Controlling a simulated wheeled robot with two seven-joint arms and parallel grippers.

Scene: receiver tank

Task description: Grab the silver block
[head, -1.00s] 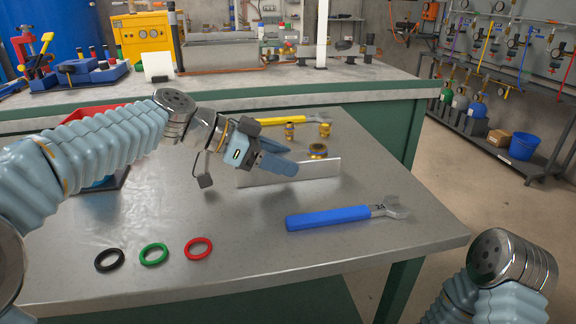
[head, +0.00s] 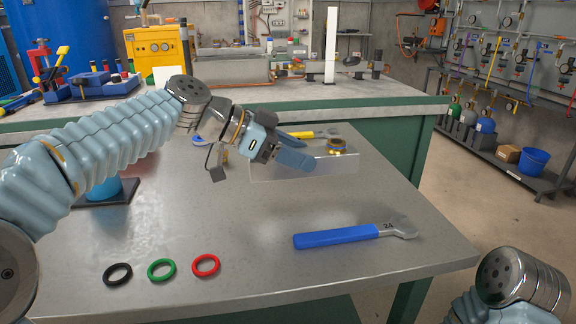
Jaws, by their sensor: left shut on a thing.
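The silver block (head: 335,169) is a long, flat, pale metal bar, seen in the head view near the middle of the table. My left gripper (head: 300,149) is shut on the silver block near its middle and seems to hold it a little above the tabletop. The fingers cover part of its upper edge. Of my right arm, only a link shows at the bottom right corner; its gripper is out of view.
On the steel table (head: 240,225) lie a blue-handled wrench (head: 340,236) and black (head: 117,274), green (head: 161,270) and red (head: 206,265) rings. A brass fitting (head: 336,144) and a yellow-handled tool (head: 300,134) are behind the block. The table's front middle is clear.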

